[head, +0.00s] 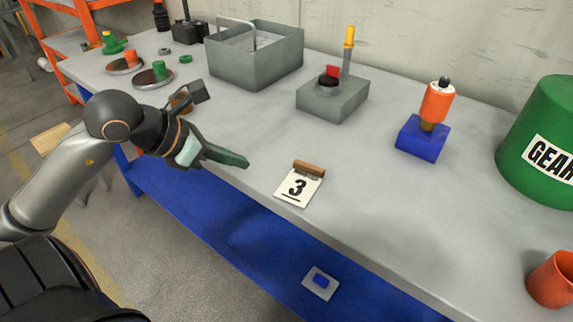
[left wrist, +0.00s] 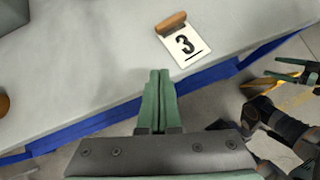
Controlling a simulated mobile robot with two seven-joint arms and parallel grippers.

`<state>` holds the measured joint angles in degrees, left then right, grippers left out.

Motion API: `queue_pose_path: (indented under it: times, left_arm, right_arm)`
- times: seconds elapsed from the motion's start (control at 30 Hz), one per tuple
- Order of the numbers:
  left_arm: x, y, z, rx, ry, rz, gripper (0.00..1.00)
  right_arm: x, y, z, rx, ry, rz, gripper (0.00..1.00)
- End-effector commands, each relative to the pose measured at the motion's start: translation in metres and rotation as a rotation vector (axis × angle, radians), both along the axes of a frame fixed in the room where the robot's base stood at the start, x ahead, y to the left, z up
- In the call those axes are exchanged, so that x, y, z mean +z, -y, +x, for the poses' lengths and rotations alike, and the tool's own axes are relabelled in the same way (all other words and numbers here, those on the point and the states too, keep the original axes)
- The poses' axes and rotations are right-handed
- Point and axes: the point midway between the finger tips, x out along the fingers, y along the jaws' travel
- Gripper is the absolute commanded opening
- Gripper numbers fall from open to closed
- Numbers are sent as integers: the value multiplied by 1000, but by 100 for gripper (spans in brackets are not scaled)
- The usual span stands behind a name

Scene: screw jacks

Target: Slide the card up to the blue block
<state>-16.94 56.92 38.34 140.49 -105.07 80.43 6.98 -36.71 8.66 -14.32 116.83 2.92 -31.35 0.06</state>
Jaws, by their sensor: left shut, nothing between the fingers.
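The card (head: 298,188) is white with a black 3 and a brown wooden strip (head: 309,167) along its far edge. It lies on the bench near the front edge, and it also shows in the left wrist view (left wrist: 186,44). The blue block (head: 422,139) stands farther back and to the right, with an orange and brass screw jack (head: 437,103) on top. My left gripper (head: 246,163) is shut and empty, to the left of the card and apart from it. Its green fingers also show in the left wrist view (left wrist: 158,80). My right gripper is not in the head view.
A grey block (head: 333,104) with a red and black part and a yellow-handled tool stands behind the card. A grey open bin (head: 256,70) is at the back. A green GEAR bucket (head: 545,125) and an orange cup (head: 551,280) are at the right. The bench between card and blue block is clear.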

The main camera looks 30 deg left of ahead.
Motion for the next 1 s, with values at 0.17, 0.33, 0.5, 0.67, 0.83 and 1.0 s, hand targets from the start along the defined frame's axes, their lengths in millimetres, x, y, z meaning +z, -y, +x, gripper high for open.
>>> queue_pose_path:
  times: [0.17, 0.33, 0.5, 0.67, 0.83, 1.0]
  left_arm:
    - [-19, 7, 17, -2, -3, -1, 0]
    - [-34, 14, 31, -1, -2, -4, 0]
    - [-48, 19, 44, -1, 0, -5, 0]
    - [-58, 25, 56, -1, 1, -4, 0]
    - [-57, 31, 70, 0, 2, -5, 0]
    - [-57, 35, 82, 1, 1, -6, 0]
  right_arm:
    - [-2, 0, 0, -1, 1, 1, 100]
    - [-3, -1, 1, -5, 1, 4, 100]
    - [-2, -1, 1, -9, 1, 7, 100]
    - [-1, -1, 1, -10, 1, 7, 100]
    - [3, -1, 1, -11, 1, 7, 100]
    - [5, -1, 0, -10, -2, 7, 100]
